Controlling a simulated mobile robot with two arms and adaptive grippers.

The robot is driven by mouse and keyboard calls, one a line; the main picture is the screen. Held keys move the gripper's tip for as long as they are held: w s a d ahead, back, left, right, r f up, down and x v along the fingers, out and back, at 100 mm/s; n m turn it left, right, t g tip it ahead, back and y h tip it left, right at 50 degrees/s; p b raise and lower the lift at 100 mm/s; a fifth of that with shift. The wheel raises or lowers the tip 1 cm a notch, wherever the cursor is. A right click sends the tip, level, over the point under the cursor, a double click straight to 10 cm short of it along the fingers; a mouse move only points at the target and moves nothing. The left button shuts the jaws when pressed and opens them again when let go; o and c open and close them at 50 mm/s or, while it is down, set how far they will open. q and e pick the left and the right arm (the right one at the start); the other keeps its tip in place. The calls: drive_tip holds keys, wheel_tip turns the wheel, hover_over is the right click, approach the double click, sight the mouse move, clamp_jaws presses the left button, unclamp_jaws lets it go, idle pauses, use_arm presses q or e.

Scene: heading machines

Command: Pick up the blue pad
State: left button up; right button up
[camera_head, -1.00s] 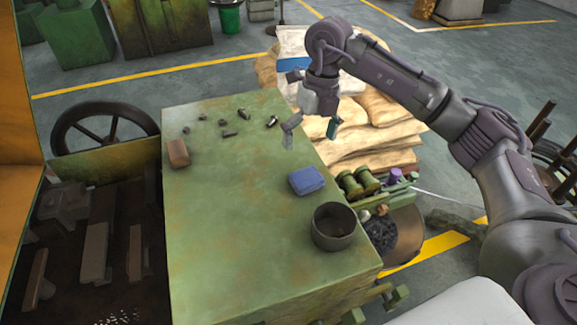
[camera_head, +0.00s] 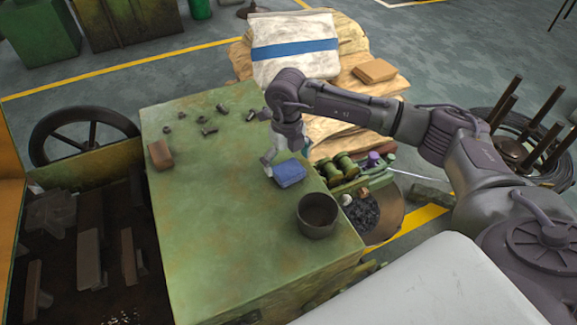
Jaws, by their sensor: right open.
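The blue pad (camera_head: 290,174) lies flat on the green machine top (camera_head: 215,235), near its right edge. My right gripper (camera_head: 282,160) is low over the pad, pointing down, with one finger at the pad's left end. The other finger is mostly hidden behind the pad and the wrist. The gripper is open, and I cannot tell whether it touches the pad. My left gripper is not in view.
A dark round pot (camera_head: 317,215) stands just in front of the pad. A brown block (camera_head: 160,154) lies at the left edge, and several small bolts (camera_head: 209,131) lie at the back. Green spools (camera_head: 345,165) sit beyond the right edge. The front left of the top is clear.

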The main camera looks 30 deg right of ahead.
drive_tip(key=shift+f, duration=0.8)
drive_tip(key=shift+w+f, duration=0.1)
drive_tip(key=c, duration=1.1)
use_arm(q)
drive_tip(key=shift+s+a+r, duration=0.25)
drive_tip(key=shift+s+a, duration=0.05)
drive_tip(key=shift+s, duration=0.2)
